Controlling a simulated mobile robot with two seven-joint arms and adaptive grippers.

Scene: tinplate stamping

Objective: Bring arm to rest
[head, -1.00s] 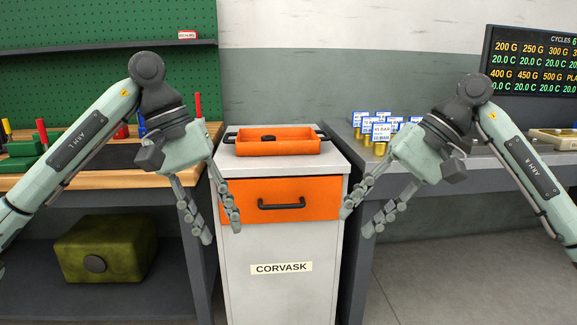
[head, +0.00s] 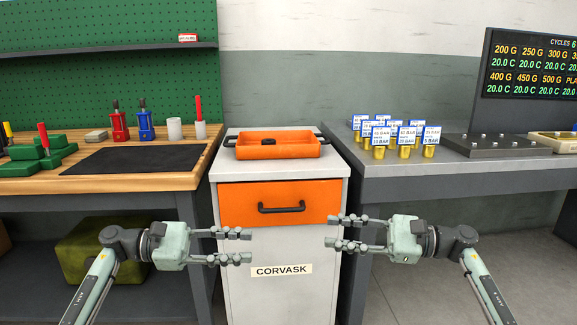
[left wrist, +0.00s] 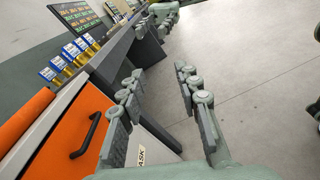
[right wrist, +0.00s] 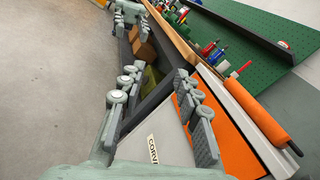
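My left gripper (head: 247,246) is low in front of the grey cabinet (head: 245,285), level and pointing right. Its two fingers are apart with nothing between them, also in the left wrist view (left wrist: 165,120). My right gripper (head: 335,232) is at a similar height and points left at it. Its fingers are also apart and empty, as the right wrist view shows (right wrist: 155,125). A gap lies between the two grippers. Neither gripper appears to touch the cabinet in the head view.
The cabinet has a shut orange drawer (head: 240,204) with a black handle (head: 281,208). An orange tray (head: 290,152) sits on top. A wooden bench (head: 193,180) with tools stands left. A grey bench (head: 470,168) with brass-coloured, tagged pieces (head: 404,152) stands right. Floor (head: 420,265) is free at right.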

